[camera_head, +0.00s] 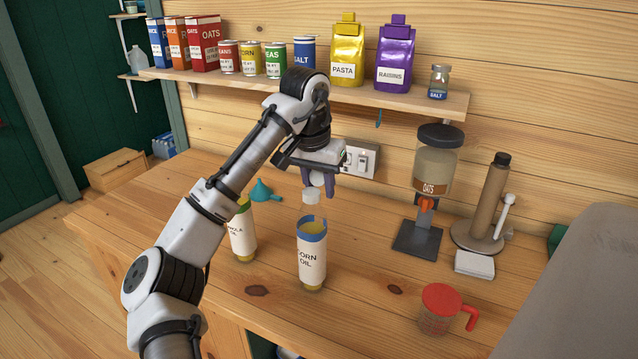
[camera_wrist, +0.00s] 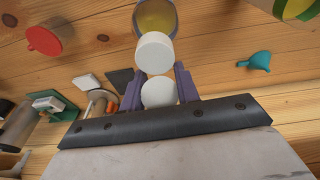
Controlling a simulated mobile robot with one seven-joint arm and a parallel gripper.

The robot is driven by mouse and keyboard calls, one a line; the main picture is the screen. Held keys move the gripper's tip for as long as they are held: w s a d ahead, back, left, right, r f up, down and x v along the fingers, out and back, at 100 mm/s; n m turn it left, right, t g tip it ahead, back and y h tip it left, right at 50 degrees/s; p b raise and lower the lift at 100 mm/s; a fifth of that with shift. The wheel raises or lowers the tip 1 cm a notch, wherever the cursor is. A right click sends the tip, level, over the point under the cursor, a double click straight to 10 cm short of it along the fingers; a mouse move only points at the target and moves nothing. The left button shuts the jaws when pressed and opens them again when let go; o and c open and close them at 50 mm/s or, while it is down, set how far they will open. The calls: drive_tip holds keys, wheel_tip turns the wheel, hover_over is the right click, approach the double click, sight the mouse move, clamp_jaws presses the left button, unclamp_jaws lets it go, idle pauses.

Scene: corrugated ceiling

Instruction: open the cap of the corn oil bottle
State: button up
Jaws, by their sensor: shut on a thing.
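The corn oil bottle (camera_head: 312,262) stands upright on the wooden counter, with a white label and blue top band. Its mouth is open; yellow shows inside in the wrist view (camera_wrist: 157,17). A white cap (camera_head: 311,196) is off the bottle, hanging just above the mouth below my gripper (camera_head: 318,188). In the wrist view the cap (camera_wrist: 155,53) lies just beyond the purple fingers, and a white rounded piece sits between the fingers of my gripper (camera_wrist: 158,90). My gripper is shut on the cap by this rounded piece.
A second oil bottle (camera_head: 243,235) stands left of the corn oil, partly behind my arm, near a teal funnel (camera_head: 261,192). A red measuring cup (camera_head: 440,308), an oats dispenser (camera_head: 437,165) and a brown cylinder on a stand (camera_head: 490,200) are right. A shelf (camera_head: 400,100) of packages runs above.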

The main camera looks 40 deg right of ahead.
sight(312, 190)
drive_tip(key=o, duration=1)
drive_tip(key=shift+r, duration=0.1)
drive_tip(key=a+r, duration=0.1)
drive_tip(key=r, duration=0.8)
drive_tip(key=a+r+b, duration=0.1)
drive_tip(key=r, duration=0.3)
drive_tip(key=shift+s+a+r, duration=0.15)
drive_tip(key=shift+s+a, duration=0.15)
drive_tip(key=shift+s, duration=0.1)
